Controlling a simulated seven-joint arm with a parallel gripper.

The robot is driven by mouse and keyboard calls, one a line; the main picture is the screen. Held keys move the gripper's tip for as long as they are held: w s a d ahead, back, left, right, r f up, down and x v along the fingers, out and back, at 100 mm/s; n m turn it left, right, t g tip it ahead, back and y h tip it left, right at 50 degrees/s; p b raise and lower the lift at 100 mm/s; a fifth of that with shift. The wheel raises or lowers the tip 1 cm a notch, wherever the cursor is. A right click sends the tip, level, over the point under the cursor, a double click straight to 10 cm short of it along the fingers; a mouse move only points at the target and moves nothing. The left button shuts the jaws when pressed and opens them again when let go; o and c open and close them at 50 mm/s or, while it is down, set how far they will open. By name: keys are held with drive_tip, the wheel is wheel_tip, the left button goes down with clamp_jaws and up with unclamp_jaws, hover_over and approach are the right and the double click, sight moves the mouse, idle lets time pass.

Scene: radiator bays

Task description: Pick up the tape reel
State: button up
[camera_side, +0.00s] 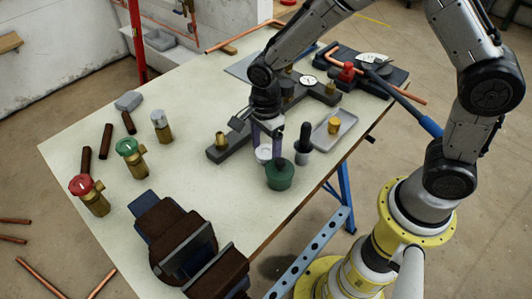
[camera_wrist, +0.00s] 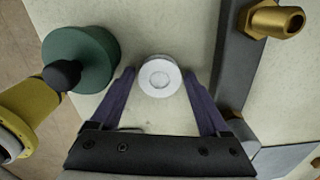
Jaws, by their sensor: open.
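The tape reel (camera_side: 263,153) is a small white disc lying flat on the pale bench top. In the wrist view the reel (camera_wrist: 160,76) shows a round centre and lies between the tips of my two purple fingers. My gripper (camera_side: 267,143) points down over it, and its fingers are open. In the wrist view my gripper (camera_wrist: 160,84) has one finger on each side of the reel, with a gap visible on both sides. The side view partly hides the reel behind a finger and the green pot.
A green pot (camera_side: 281,176) stands close in front of the reel. A dark-topped grey bottle (camera_side: 304,139) is to the right, beside a metal tray (camera_side: 345,127). A dark bar with a brass fitting (camera_side: 221,140) lies behind.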

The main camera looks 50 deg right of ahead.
drive_tip(key=shift+c, duration=0.2)
drive_tip(key=c, duration=0.7)
drive_tip(key=shift+r, duration=0.1)
